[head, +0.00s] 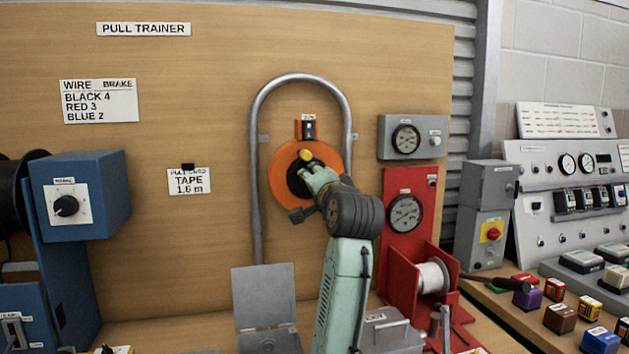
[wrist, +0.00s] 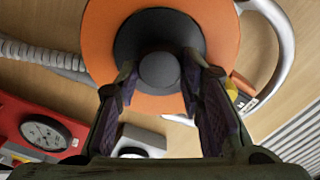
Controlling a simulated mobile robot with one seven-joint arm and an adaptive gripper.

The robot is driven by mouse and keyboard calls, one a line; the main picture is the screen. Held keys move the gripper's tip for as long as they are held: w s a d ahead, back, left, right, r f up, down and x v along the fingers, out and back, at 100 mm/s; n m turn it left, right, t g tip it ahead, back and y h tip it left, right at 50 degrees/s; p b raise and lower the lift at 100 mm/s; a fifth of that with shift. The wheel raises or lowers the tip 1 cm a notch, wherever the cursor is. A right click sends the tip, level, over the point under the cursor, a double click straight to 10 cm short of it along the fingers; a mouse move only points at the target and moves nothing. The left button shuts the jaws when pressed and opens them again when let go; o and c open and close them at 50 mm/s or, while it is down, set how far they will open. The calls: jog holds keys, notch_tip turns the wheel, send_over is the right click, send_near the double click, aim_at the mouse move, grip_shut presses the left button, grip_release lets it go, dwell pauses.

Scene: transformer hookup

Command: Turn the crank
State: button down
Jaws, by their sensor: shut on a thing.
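An orange disc (head: 279,181) with a black hub is mounted on the wooden board, inside an arch of grey pipe. It fills the top of the wrist view (wrist: 105,35). A dark grey round knob (wrist: 158,70) stands out from the black hub and appears to be the crank's grip. My gripper (head: 309,178) reaches up to the hub, and in the wrist view its two fingers (wrist: 158,82) are on either side of the knob, shut on it. A yellow piece (head: 305,155) shows just above the gripper. The gripper hides part of the hub in the head view.
A grey pipe arch (head: 256,150) surrounds the disc. To the right are a red panel with a gauge (head: 405,213), a grey gauge box (head: 436,136) and a white spool (head: 433,278). An open grey box (head: 264,300) stands below.

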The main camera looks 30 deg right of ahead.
jog(key=shift+d, duration=0.1)
dwell(0.3)
jog(key=c, duration=1.3)
grip_release()
jog(key=shift+c, duration=0.2)
jog(key=v, duration=1.2)
jog(key=shift+s+f, duration=0.1)
